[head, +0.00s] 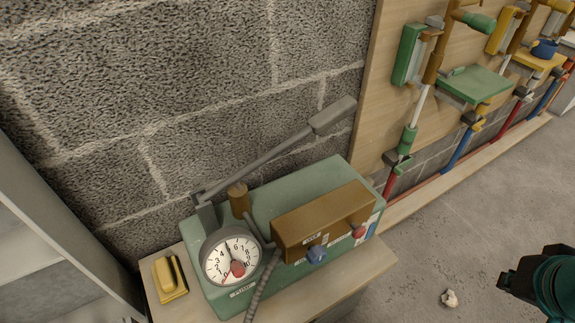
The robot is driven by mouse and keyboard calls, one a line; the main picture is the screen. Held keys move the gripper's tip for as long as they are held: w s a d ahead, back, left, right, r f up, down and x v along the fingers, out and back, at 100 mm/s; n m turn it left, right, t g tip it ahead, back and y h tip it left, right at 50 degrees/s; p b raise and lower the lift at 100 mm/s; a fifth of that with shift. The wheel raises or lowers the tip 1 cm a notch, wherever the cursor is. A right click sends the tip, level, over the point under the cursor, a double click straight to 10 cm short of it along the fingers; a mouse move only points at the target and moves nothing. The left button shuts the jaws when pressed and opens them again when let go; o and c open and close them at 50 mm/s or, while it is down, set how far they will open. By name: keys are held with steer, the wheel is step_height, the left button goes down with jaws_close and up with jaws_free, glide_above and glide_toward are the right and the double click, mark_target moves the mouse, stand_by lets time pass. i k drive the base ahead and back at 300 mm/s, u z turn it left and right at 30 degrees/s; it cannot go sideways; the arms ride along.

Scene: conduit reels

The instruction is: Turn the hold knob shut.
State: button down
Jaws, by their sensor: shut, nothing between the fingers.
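A green pump box (300,195) stands on a pale wooden bench top against the block wall. On its brown valve block (315,222) are a blue knob (317,254) and a red knob (359,232). Small labels sit above these knobs, too small to read surely, so I cannot tell which is the hold knob or how far either is turned. A round dial gauge (232,256) with a red part at its centre faces me. My gripper (507,281) shows dark at the lower right edge, partly cut off, shut and empty, well apart from the knobs.
A grey lever (270,155) rises over the box. A ribbed hose (263,285) hangs in front. A yellow object (170,278) lies left on the bench. A board with coloured conduit (470,85) stands right. A pale scrap (450,298) lies on open floor.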

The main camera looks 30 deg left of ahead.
mark_target(315, 256)
steer(key=u, duration=0.05)
steer(key=k, duration=0.95)
steer(key=z, duration=1.05)
steer(key=i, duration=0.8)
steer(key=u, duration=2.95)
steer(key=i, duration=0.5)
steer(key=z, duration=0.3)
